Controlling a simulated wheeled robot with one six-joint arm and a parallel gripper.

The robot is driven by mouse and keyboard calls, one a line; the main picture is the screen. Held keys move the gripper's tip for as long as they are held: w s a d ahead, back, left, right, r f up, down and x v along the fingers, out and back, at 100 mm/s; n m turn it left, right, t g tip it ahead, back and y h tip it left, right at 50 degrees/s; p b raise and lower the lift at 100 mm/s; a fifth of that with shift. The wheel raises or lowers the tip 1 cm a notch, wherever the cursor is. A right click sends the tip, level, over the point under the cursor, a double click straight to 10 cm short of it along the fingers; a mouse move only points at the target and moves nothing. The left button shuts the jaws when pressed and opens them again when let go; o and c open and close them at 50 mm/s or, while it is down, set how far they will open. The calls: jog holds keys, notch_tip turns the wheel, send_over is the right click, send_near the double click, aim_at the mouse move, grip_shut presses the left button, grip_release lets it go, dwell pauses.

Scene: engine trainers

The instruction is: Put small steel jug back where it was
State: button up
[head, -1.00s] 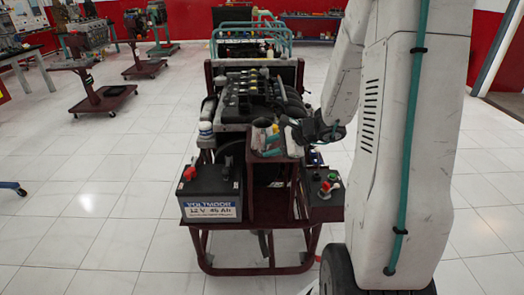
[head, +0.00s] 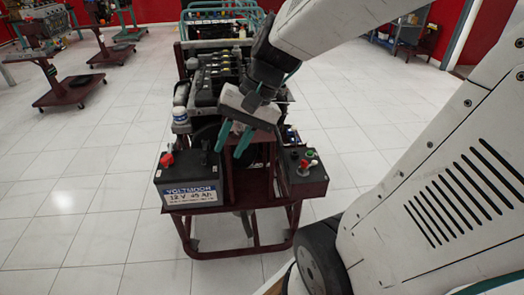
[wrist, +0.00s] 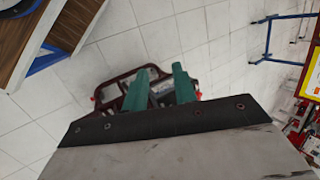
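I cannot make out the small steel jug in either current view. My gripper (head: 232,148) is above the front of the engine trainer (head: 230,222), with its two teal fingers pointing down. The fingers also show in the wrist view (wrist: 160,88), spread apart with a gap between them. Nothing is clearly held between them; the grey shapes seen in the gap appear to belong to the trainer beyond. My gripper and arm hide part of the trainer's top shelf and engine.
A battery (head: 190,187) sits at the trainer's front left and a black control box (head: 303,172) at its front right. A white-capped reservoir (head: 181,112) stands behind the battery. Other engine stands (head: 70,88) are at the back left. Tiled floor (head: 75,190) is clear at left.

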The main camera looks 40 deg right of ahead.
jog(key=s+r+n+h, duration=0.2)
jog(key=s+n+h, duration=0.3)
jog(key=s, duration=0.5)
jog(key=shift+r+n+h, duration=0.3)
jog(key=shift+r+n, duration=0.1)
jog(key=shift+n, duration=0.6)
